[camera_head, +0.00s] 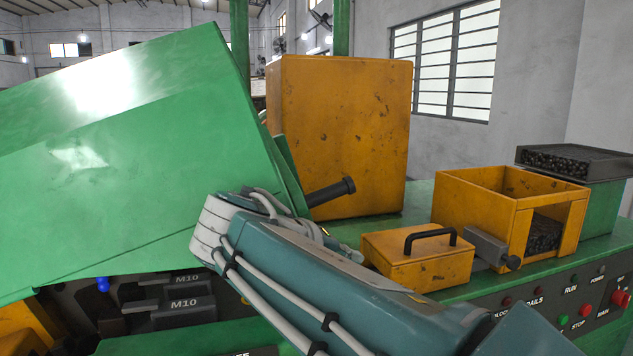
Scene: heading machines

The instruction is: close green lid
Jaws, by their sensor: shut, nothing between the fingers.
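The green lid (120,150) is a large box-like cover that fills the left of the head view. It is tilted, with its lower edge raised above the machine's opening, so the inside shows beneath it. A dark rod with a knob (330,192) sticks out by the lid's right edge. My teal arm with white cables reaches up from the lower right to the lid's right lower side. My gripper is not visible; the lid or my own arm may hide it. I cannot tell whether the arm touches the lid.
Dark blocks marked M10 (183,308) sit under the lid. A tall orange box (340,130) stands behind. A small orange cover with a black handle (420,258) and an open orange bin (485,205) stand on the green bench at right. A control panel (570,308) fronts it.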

